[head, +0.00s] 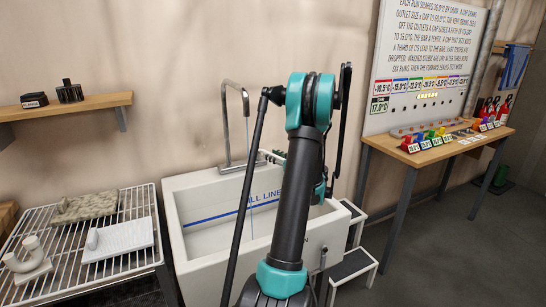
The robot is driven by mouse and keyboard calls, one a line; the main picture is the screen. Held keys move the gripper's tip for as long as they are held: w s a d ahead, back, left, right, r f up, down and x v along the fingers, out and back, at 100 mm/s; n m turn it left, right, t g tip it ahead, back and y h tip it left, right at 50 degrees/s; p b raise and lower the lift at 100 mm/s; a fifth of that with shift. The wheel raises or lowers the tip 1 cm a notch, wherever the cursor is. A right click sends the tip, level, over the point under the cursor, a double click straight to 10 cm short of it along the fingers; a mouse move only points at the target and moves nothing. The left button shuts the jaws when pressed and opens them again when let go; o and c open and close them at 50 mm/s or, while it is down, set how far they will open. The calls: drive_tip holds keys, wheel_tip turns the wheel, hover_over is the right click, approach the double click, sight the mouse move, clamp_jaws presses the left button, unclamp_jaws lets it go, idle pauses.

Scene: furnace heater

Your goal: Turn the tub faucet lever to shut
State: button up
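The white tub (190,240) stands in the middle, with a blue fill line marked on its inner wall. A grey gooseneck faucet (227,125) rises at its back edge. A thin pale line like a stream of water (249,190) hangs from the spout into the tub. Small grey parts (272,157) show at the faucet's base beside my arm. I cannot tell whether they are the lever or part of my gripper. My arm stands in front of the tub and folds down behind itself. It hides most of the gripper, and its fingers cannot be made out.
A wire rack (70,240) with pale pieces stands left of the tub. A wall shelf (80,103) is above it. White steps (352,262) stand right of the tub. A wooden table (440,150) with coloured pieces is farther right. The floor at right is clear.

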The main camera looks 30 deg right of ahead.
drive_tip(key=shift+c, duration=0.6)
clamp_jaws()
